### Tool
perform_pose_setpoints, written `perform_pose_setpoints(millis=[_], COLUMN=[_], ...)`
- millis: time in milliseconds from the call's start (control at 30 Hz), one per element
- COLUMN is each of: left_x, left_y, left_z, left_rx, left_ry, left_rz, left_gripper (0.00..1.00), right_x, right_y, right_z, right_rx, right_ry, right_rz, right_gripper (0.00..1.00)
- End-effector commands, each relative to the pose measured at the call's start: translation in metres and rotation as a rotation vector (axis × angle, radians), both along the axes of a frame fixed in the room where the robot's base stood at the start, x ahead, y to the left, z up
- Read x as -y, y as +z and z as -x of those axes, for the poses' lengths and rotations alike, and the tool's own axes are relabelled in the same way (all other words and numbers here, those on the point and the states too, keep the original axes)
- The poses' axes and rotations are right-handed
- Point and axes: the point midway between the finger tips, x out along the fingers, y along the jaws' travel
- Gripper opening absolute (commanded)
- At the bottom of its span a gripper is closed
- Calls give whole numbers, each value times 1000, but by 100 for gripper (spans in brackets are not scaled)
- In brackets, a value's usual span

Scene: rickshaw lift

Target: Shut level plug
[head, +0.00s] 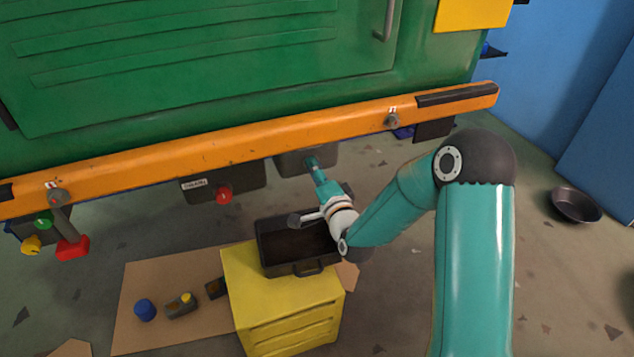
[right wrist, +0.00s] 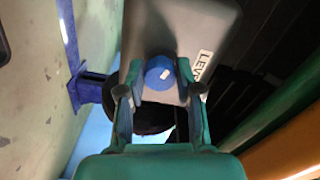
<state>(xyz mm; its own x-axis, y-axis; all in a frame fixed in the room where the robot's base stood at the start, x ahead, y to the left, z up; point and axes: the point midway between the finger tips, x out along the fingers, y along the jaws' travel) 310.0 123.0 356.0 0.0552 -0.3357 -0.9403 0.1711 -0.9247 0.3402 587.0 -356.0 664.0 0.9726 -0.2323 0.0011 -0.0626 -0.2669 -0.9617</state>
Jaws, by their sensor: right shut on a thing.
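The level plug (right wrist: 160,73) is a round blue knob with a small white mark. It sits on the face of a grey housing (right wrist: 200,30) with a white label reading "LEV". My right gripper (right wrist: 160,92) has its fingers on either side of the plug and is shut on it. In the head view my right gripper (head: 312,164) reaches up to the grey housing (head: 300,160) under the orange beam, and the plug itself is hidden there. I cannot tell how far the plug is turned. My left gripper is not in view.
A dark housing with a red plug (head: 223,195) hangs left of my gripper. An open dark toolbox (head: 306,268) stands on a yellow cabinet (head: 285,310) beneath my wrist. Cardboard (head: 140,320) with small parts lies left. A dark bowl (head: 576,204) sits on the floor right.

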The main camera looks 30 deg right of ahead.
Motion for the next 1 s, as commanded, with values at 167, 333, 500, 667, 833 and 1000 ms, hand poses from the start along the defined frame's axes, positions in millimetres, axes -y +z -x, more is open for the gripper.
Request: perform_pose_setpoints(millis=[167, 333, 500, 667, 833, 1000], left_x=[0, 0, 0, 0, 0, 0], left_y=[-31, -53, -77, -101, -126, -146], left_z=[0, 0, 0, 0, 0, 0], left_rx=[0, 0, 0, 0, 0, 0], left_ry=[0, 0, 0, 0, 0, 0], left_rz=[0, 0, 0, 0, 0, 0], left_gripper=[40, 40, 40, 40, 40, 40], right_x=[4, 4, 4, 4, 4, 4], right_y=[-6, -6, -6, -7, -8, -6], right_z=[1, 1, 1, 1, 2, 2], right_rx=[43, 81, 118, 154, 191, 226], right_ry=[-11, -11, -10, -9, -9, -9], right_rz=[-162, -320, -478, -625, -784, -934], right_gripper=[0, 0, 0, 0, 0, 0])
